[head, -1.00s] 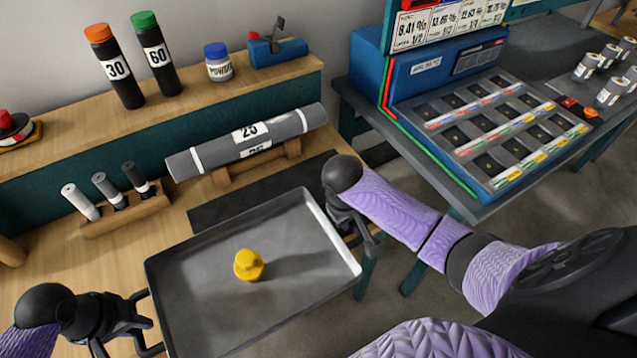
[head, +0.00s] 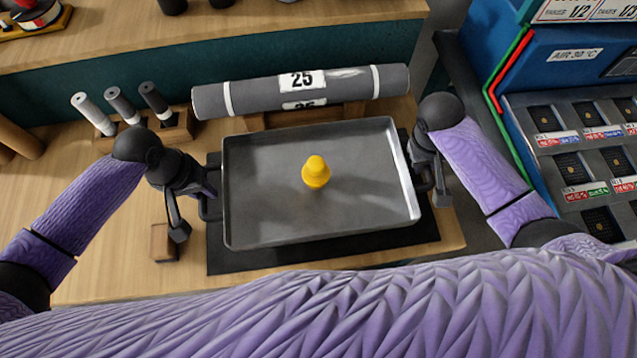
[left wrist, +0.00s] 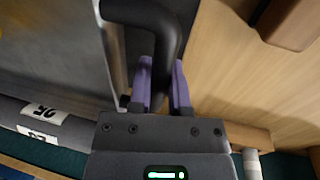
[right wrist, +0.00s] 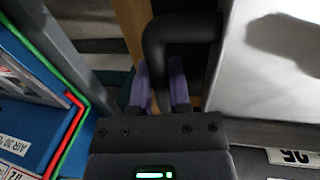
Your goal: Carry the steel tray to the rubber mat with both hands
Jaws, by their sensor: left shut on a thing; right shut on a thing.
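The steel tray (head: 262,205) is a shallow grey pan over the black rubber mat (head: 330,253), whose edges show around it. I cannot tell if the tray touches the mat. A yellow knobbed piece (head: 315,173) stands upright inside it. My left gripper (head: 207,193) is shut on the tray's left handle; in the left wrist view the purple fingers (left wrist: 161,85) straddle the dark handle (left wrist: 150,14). My right gripper (head: 424,178) is shut on the right handle; in the right wrist view its fingers (right wrist: 161,86) straddle that handle (right wrist: 180,29).
A grey roll marked 25 (head: 250,97) lies on a wooden cradle just behind the tray. A rack with several small rolls (head: 168,124) stands to the left. A small wooden block (head: 163,243) is beside the mat. A blue machine (head: 560,75) stands at the right.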

